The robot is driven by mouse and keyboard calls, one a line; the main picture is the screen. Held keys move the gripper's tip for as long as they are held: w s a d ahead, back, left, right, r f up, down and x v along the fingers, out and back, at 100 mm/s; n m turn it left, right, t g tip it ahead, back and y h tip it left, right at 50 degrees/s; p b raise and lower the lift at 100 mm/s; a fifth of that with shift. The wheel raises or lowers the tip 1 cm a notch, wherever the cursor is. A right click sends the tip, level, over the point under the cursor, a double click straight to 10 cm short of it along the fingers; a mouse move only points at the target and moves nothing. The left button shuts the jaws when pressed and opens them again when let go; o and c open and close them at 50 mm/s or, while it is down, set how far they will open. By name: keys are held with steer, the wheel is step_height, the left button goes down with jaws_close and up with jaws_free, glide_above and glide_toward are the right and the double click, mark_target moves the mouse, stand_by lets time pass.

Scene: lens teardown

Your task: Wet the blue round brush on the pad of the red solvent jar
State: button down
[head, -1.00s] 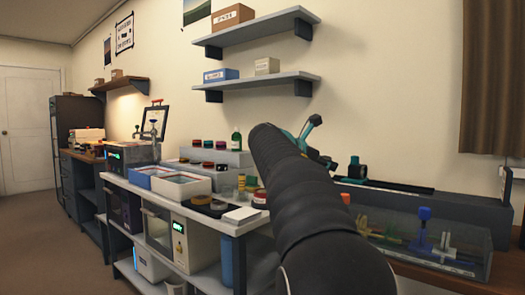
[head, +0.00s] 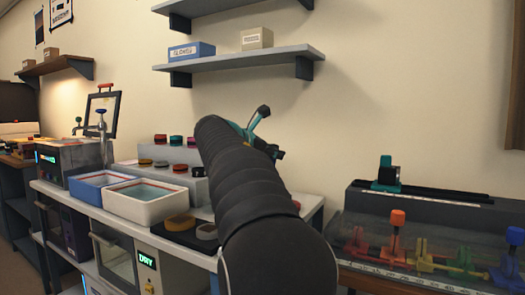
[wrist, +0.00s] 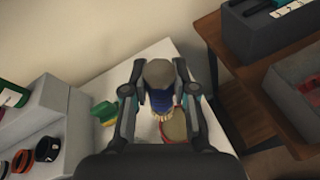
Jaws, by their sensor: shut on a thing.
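My gripper (wrist: 160,100) is shut on the blue round brush (wrist: 159,74), seen in the wrist view from its grey-tan end, with a blue part between the fingers. Below it is the red solvent jar (wrist: 176,128), with a red rim and a tan top, partly hidden by the brush and a finger. I cannot tell whether brush and pad touch.
A green and yellow item (wrist: 104,112) lies on the white bench. Two open baths (head: 147,196) are left in the head view. A clear-fronted tray with coloured tools (head: 425,255) is right.

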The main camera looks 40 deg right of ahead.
steer(key=shift+s+f+b, duration=0.1)
steer(key=shift+f+b, duration=2.85)
steer(key=shift+b, duration=0.2)
steer(key=shift+f+b, duration=0.35)
steer(key=shift+f, duration=0.4)
step_height(320, 180, up, 7)
steer(key=p, duration=0.8)
stand_by(0.6)
